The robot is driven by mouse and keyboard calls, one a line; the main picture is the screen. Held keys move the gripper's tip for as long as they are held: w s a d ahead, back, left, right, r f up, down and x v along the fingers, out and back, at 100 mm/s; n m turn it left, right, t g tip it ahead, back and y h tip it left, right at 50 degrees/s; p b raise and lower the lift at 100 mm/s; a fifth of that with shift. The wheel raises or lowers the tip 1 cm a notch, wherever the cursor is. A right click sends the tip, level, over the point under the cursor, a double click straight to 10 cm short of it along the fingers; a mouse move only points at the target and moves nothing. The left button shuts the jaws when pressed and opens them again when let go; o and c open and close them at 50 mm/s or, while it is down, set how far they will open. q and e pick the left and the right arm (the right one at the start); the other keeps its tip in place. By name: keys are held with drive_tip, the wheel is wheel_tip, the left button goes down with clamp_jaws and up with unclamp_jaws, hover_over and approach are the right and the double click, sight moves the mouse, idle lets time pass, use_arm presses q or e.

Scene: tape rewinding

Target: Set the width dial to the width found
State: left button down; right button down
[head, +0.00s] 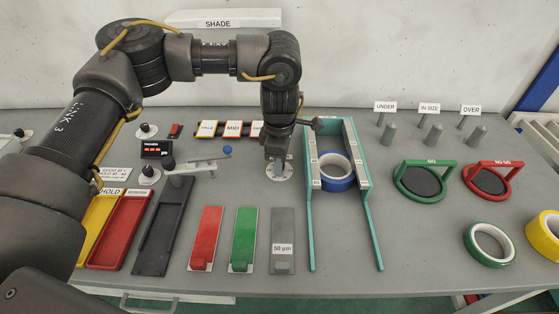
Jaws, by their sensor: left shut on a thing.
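My left gripper (279,163) points straight down onto a white round dial plate (288,175) on the table, and is shut on what seems to be its knob, which the gripper hides. Only the plate's rim shows, and its marks are too small to read. To its right a blue tape roll (343,185) with a pale core sits between the arms of a teal gauge frame (310,225). The frame's arms spread toward the table's front. My right gripper is not in view.
Red (206,235), green (243,235) and grey (283,230) plates lie in front of the dial. A lever with a blue ball (227,150) is left of it. Ring gauges (425,182), tape rolls (489,243) and labelled posts (433,134) stand right.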

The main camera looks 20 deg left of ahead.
use_arm(q)
drive_tip(key=shift+r, duration=0.1)
idle(0.3)
drive_tip(key=c, duration=1.2)
unclamp_jaws()
drive_tip(key=shift+c, duration=0.2)
wheel_tip(320, 180, up, 11)
